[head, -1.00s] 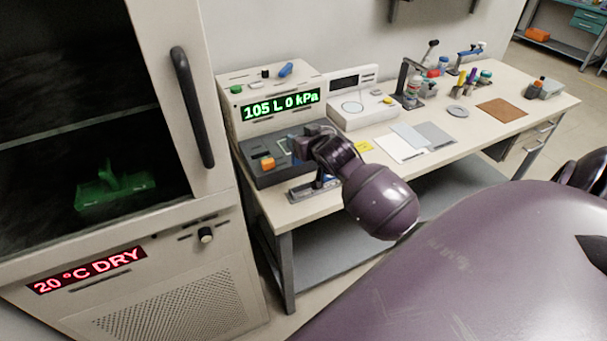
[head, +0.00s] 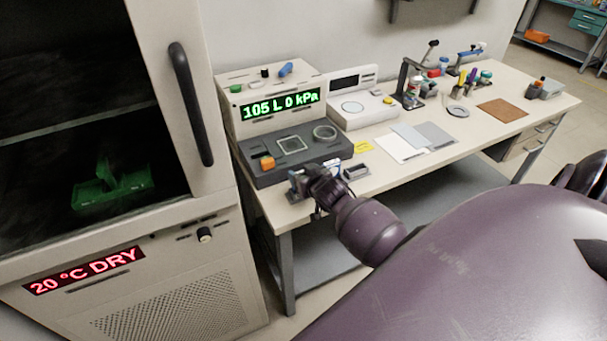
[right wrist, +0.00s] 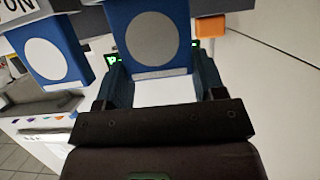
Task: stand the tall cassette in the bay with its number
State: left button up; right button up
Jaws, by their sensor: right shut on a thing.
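My right gripper (head: 309,182) is low over the front left of the bench, beside the dark console. The right wrist view shows its fingers (right wrist: 161,82) shut on a blue cassette (right wrist: 153,38) with a grey disc on its face. A second blue cassette (right wrist: 48,52) with a white disc stands beside it, apart from the fingers. In the head view the gripper and wrist mostly hide the cassettes. I cannot read a number on the held cassette or on any bay, nor tell whether its foot is seated. My left gripper is not in view.
The dark console (head: 262,178) has a square recess, a round ring and an orange knob (head: 267,163). A small holder (head: 356,172) stands to the right of the gripper. Flat sheets (head: 402,149) lie farther right. The open cabinet on the left holds a green rack (head: 112,192).

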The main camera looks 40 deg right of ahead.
jog(key=shift+f, duration=0.1)
jog(key=o, duration=0.9)
jog(key=shift+o, duration=0.2)
jog(key=v, duration=1.2)
jog(key=s+a+f+n+g+y, duration=0.1)
jog(key=s+a+f+n, duration=0.1)
jog(key=s+a+f, duration=0.2)
jog(key=s+a+f+n+y, duration=0.1)
jog(key=s+a+f, duration=0.4)
jog(key=s+a, duration=0.5)
jog(key=shift+s+n+g+y+p, duration=0.35)
jog(key=shift+n+g+y, duration=0.05)
jog(key=shift+y, duration=0.2)
jog(key=shift+d+f, duration=0.1)
